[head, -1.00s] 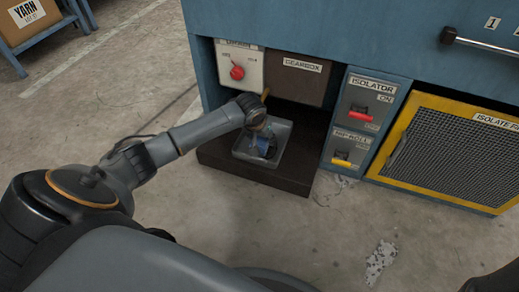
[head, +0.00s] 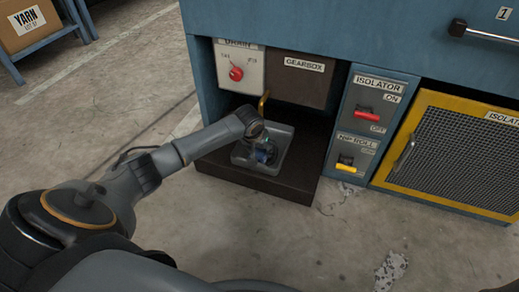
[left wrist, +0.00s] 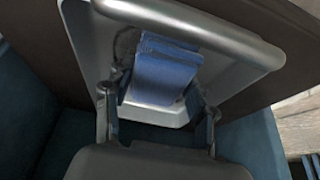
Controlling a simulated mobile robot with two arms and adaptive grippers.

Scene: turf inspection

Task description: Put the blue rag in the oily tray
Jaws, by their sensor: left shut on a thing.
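The grey metal tray (head: 284,150) sits on the dark shelf under the gearbox panel. My left gripper (head: 266,154) reaches down into the tray and is shut on the blue rag (head: 269,157), which is mostly hidden by my wrist there. In the left wrist view the folded blue rag (left wrist: 165,70) lies between the two fingertips (left wrist: 158,100), over the tray floor and inside the tray's rim (left wrist: 90,50). I cannot tell whether the rag touches the floor. My right gripper is out of view.
A brass pipe (head: 263,104) hangs just behind the tray. Above are the drain panel (head: 237,68) with its red knob and the gearbox panel (head: 300,80). Isolator (head: 370,112) and nip-roll (head: 346,161) switches and a yellow-framed mesh guard (head: 455,150) stand to the right.

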